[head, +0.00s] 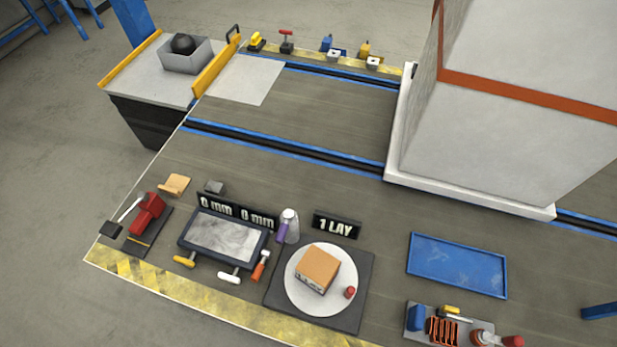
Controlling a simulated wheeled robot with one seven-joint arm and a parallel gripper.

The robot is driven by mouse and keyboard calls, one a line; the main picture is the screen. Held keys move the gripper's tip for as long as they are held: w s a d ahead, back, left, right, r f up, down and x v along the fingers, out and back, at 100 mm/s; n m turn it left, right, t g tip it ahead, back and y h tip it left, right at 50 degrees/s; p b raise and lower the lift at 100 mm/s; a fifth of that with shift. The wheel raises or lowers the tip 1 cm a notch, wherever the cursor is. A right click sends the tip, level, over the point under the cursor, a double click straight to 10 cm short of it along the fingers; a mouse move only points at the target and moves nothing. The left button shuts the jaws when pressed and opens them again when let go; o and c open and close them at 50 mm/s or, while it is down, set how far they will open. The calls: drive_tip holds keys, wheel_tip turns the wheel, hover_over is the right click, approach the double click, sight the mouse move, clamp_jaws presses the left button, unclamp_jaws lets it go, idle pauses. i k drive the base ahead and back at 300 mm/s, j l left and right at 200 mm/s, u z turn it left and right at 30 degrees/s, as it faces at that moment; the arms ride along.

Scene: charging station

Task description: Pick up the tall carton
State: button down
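A small box with a tan-orange top (319,267) and a printed pale side sits on a white round plate (301,298) on a dark square base (350,318). It looks low rather than tall. A large pale block with an orange-red band (500,130) rises at the right on a white base slab (470,200); its top is cut off by the picture edge. I cannot tell which of these, if either, is the tall carton. My gripper is not in view.
A sign reading "1 LAY" (337,225) and a bottle (288,226) stand behind the plate. A blue tray (457,265) lies empty at the right, with a tool tray (415,325) below it. A dark-framed panel (223,238) and red tool (147,212) are left. The middle surface is clear.

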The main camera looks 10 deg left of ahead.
sight(317, 269)
drive_tip(key=l+u, duration=0.15)
drive_tip(key=u, duration=0.15)
drive_tip(key=k+u, duration=0.15)
drive_tip(key=u, duration=0.2)
drive_tip(key=i+j, duration=0.1)
drive_tip(key=j, duration=0.35)
drive_tip(key=i+j, duration=0.1)
drive_tip(key=j, duration=0.4)
drive_tip(key=i+j, duration=0.1)
drive_tip(key=j, duration=0.85)
drive_tip(key=i+u, duration=0.05)
